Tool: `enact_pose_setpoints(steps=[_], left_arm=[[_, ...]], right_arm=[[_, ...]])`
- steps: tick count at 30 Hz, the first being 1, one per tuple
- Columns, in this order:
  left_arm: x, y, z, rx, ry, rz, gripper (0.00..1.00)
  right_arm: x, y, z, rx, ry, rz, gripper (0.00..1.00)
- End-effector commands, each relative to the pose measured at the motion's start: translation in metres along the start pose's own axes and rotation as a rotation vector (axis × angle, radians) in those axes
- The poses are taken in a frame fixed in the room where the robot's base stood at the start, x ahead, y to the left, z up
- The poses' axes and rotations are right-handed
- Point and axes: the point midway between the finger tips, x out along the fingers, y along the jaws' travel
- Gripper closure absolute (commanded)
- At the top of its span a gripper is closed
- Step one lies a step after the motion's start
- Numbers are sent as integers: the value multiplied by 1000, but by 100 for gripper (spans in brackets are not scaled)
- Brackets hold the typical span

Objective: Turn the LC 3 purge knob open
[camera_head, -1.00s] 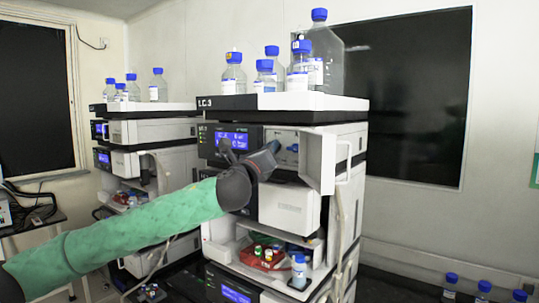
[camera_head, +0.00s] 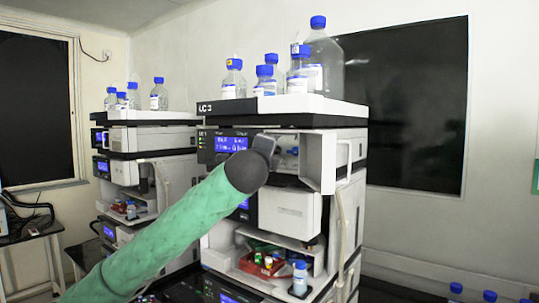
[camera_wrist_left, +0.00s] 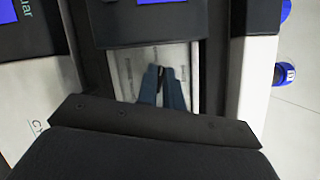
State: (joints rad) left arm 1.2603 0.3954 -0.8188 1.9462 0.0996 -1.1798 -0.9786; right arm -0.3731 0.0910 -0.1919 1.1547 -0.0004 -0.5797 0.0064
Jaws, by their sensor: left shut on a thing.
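The LC 3 stack (camera_head: 330,108) stands in the middle of the head view. Its upper module has a blue-lit display (camera_head: 231,144) and an open front bay with a white door (camera_head: 328,165) swung out to the right. My left gripper (camera_head: 266,145) reaches into this bay from the left, just right of the display. In the left wrist view my left gripper's blue fingers (camera_wrist_left: 161,76) are closed together in front of a pale panel, with a small dark thing between the tips. The purge knob is hidden by the fingers and wrist. My right gripper is out of view.
Blue-capped bottles (camera_head: 300,68) stand on top of the LC 3 stack. A lower shelf holds a red vial rack (camera_head: 254,266) and a small bottle (camera_head: 299,279). A similar stack (camera_head: 160,138) stands to the left.

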Motion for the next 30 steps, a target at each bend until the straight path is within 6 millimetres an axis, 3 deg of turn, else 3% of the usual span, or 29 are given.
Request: enact_pose_setpoints(steps=[9,25,27,29,30], left_arm=[[0,1,0,-112,-1,47,100],[0,1,0,-133,0,56,100],[0,1,0,-133,0,56,82],[0,0,0,-133,0,56,70],[0,0,0,-133,0,56,70]], right_arm=[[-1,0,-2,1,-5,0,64],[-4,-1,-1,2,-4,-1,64],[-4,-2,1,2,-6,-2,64],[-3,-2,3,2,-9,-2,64],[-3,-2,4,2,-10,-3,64]])
